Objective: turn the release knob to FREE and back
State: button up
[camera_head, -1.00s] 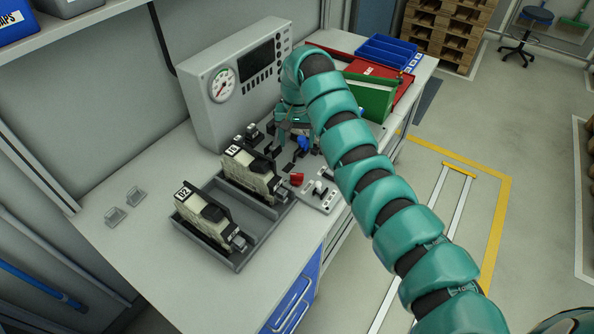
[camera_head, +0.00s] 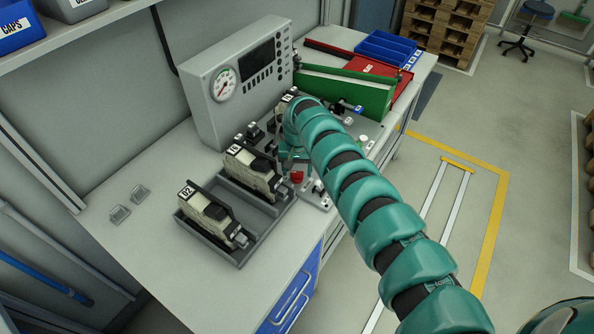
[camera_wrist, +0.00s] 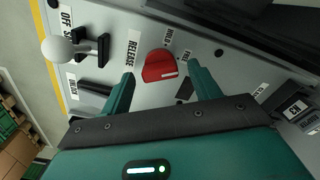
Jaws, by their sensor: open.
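The red release knob (camera_wrist: 160,66) sits on a grey panel (camera_wrist: 116,22) in the wrist view, beside the printed words RELEASE, HOLD and FREE. Its white pointer line lies towards the FREE side of the picture, but I cannot tell its exact setting. My gripper (camera_wrist: 163,82) is open, with one teal finger on each side of the knob and visible gaps to it. In the head view the knob (camera_head: 297,177) shows red beside my gripper (camera_head: 292,165), whose fingers are mostly hidden by my arm.
A white ball-ended lever (camera_wrist: 58,48) stands near the knob. A gauge box (camera_head: 235,90) stands behind. A green bin (camera_head: 345,92) and red tray (camera_head: 392,80) lie at the back right.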

jog(key=shift+f, duration=0.2)
jog(key=shift+c, duration=0.4)
jog(key=c, duration=0.9)
